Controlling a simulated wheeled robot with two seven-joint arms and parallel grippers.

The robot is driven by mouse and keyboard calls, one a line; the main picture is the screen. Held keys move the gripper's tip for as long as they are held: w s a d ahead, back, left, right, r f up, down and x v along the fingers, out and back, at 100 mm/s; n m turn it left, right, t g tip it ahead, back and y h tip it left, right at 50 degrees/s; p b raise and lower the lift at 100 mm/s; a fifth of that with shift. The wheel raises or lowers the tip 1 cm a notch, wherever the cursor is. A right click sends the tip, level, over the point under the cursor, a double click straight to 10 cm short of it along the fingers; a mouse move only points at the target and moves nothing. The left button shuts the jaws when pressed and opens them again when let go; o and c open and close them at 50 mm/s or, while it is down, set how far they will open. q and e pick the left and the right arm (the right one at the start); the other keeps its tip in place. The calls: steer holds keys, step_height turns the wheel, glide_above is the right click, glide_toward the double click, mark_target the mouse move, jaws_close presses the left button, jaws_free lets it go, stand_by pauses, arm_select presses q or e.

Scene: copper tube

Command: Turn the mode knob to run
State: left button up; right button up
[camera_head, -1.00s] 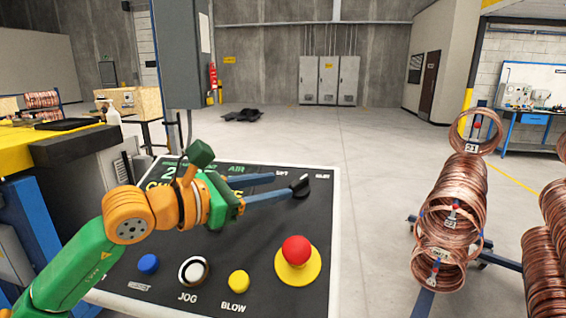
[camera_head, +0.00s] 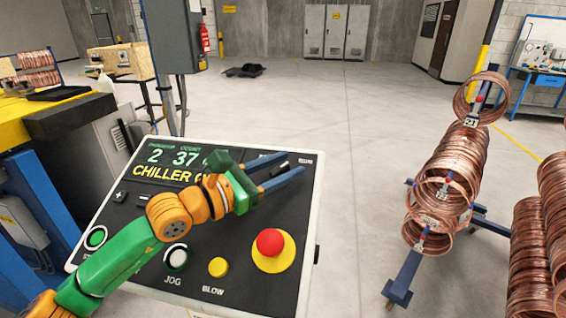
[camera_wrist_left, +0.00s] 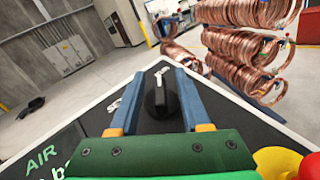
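The black mode knob (camera_head: 281,168) is at the upper right of the dark control panel (camera_head: 215,285). In the left wrist view the knob (camera_wrist_left: 160,97) stands between my left gripper's two blue fingers, its grip ridge pointing roughly along them. A thin gap seems to show on each side, so the fingers look open around it; I cannot tell if either touches. My left gripper (camera_head: 294,163) reaches across the panel from the left. White labels (camera_wrist_left: 162,72) near the knob are too small to read. My right gripper is not in view.
A red emergency button (camera_head: 270,242) on a yellow base sits below the knob. A yellow BLOW button (camera_head: 218,267) and a white-ringed JOG button (camera_head: 176,257) are along the lower panel. Copper coils (camera_head: 452,175) stand on a rack to the right. Open floor lies beyond the panel.

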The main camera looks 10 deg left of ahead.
arm_select(q)
steer(key=shift+s+a, duration=0.1)
jaws_close()
steer(key=shift+f+m+g+b, duration=0.15)
steer(key=shift+m+g+b, duration=0.15)
steer(key=shift+b, duration=0.1)
steer(key=shift+m+h, duration=0.3)
steer(key=shift+h, duration=0.1)
steer(key=shift+o, duration=0.4)
jaws_free()
